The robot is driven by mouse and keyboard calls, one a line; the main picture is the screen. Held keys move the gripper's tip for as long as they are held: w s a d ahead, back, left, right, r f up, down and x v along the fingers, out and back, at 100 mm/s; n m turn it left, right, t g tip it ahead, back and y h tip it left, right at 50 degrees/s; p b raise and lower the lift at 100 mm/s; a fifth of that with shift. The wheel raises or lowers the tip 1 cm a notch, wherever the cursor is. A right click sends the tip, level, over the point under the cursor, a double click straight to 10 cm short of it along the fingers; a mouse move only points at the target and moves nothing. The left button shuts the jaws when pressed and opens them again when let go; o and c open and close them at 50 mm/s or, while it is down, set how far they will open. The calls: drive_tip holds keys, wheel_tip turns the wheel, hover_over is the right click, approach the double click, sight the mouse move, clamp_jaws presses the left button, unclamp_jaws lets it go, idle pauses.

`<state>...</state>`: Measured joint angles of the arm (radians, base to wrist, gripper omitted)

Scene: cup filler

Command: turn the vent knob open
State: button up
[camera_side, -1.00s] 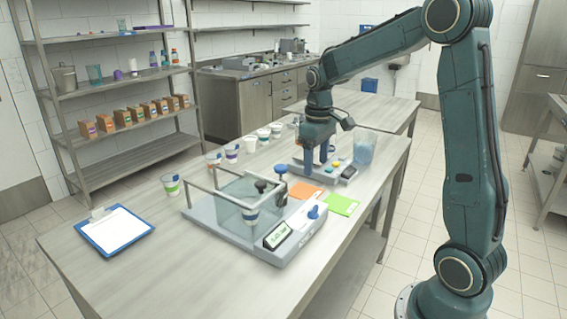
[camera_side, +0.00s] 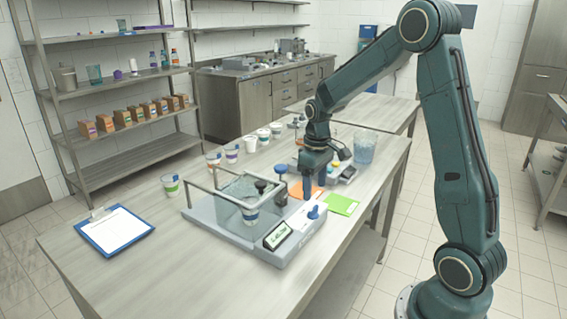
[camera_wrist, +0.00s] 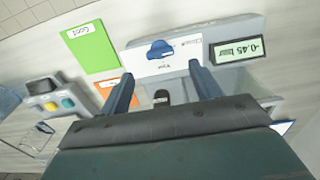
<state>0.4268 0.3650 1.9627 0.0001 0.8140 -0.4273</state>
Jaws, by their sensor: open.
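The vent knob is a blue lever knob (camera_wrist: 160,49) on a white label plate (camera_wrist: 152,67) with small print in the wrist view. In the side view the vent knob (camera_side: 313,212) sits at the right end of the grey chamber machine (camera_side: 215,209), beside its display. My gripper (camera_wrist: 162,68) is open and empty. Its two blue fingers point toward the plate, one on each side of the knob's line, with the knob beyond the tips. In the side view my gripper (camera_side: 306,187) hangs above the machine's right end, apart from the knob.
The display (camera_wrist: 237,49) reads -0.45 bar. A green card (camera_wrist: 90,47) marked Good and an orange card (camera_wrist: 111,86) lie beside the machine. A clear chamber (camera_side: 236,200) with a cup inside stands left of the knob. A clipboard (camera_side: 84,229) lies at the front left.

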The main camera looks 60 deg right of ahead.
sight(314, 208)
drive_tip(key=shift+f, duration=3.3)
drive_tip(key=shift+c, duration=0.4)
drive_tip(key=c, duration=0.9)
